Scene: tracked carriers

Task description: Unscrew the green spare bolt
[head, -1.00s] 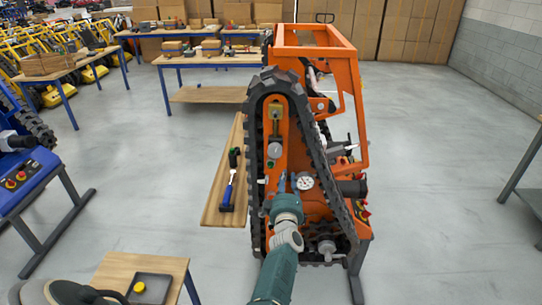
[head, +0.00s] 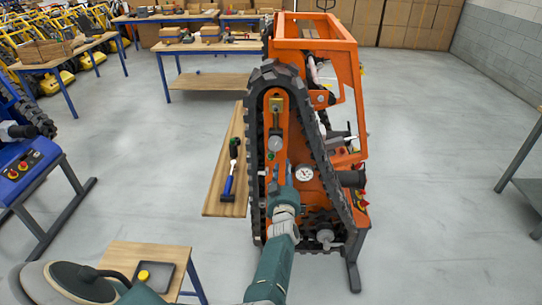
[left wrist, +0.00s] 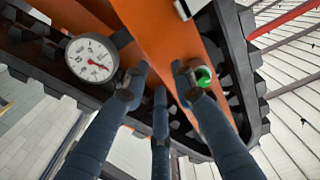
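The green spare bolt (left wrist: 203,77) shows in the left wrist view as a bright green head beside the right-hand fingertip, on the orange side plate of the tracked carrier. In the head view a small green spot (head: 270,155) shows on the plate just above my gripper. My left gripper (head: 279,172) points at this orange plate (head: 276,109). In the left wrist view its fingers (left wrist: 160,84) are spread with a gap between them, and nothing is held. The bolt's shank is hidden. My right gripper is not in view.
A white dial gauge (head: 303,173) sits right of my gripper; it also shows in the left wrist view (left wrist: 92,58). The black rubber track (head: 258,122) rings the plate. A blue-handled tool (head: 228,185) lies on the wooden board (head: 218,200). A small table (head: 127,256) stands lower left.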

